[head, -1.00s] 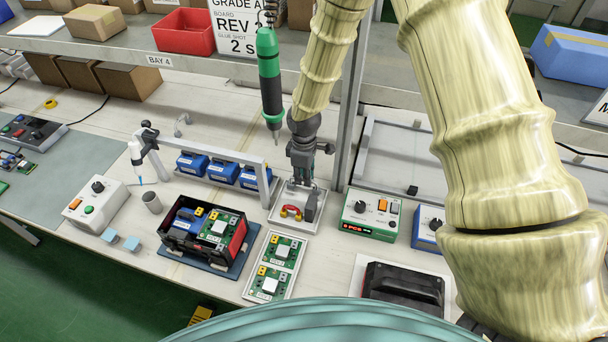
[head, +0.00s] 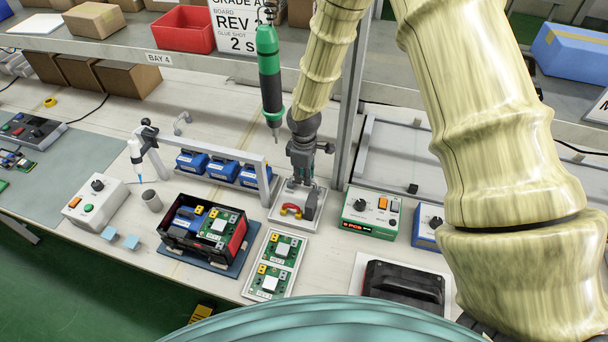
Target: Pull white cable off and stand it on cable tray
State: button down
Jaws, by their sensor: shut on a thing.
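My gripper (head: 303,168) is above the small light tray (head: 279,219) at the middle of the bench and points down into it. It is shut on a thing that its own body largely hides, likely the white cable. A grey upright block (head: 311,205) shows directly under the jaws; I cannot tell whether it is part of what I hold. A red curved cable with yellowish ends (head: 291,209) lies in the tray, just left of the block. An open black and red case (head: 237,240) with a blue battery and green board stands to the left.
A green screwdriver (head: 269,75) hangs close left of my arm. A rack with blue packs (head: 223,170) stands left of the tray. Green boards (head: 270,283) lie in front. A green-fronted control box (head: 370,212) stands to the right, a grey post (head: 350,120) behind.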

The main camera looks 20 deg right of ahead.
jog(key=shift+f, duration=0.45)
dwell(0.6)
jog(key=c, duration=1.4)
grip_release()
notch_tip(320, 180, up, 12)
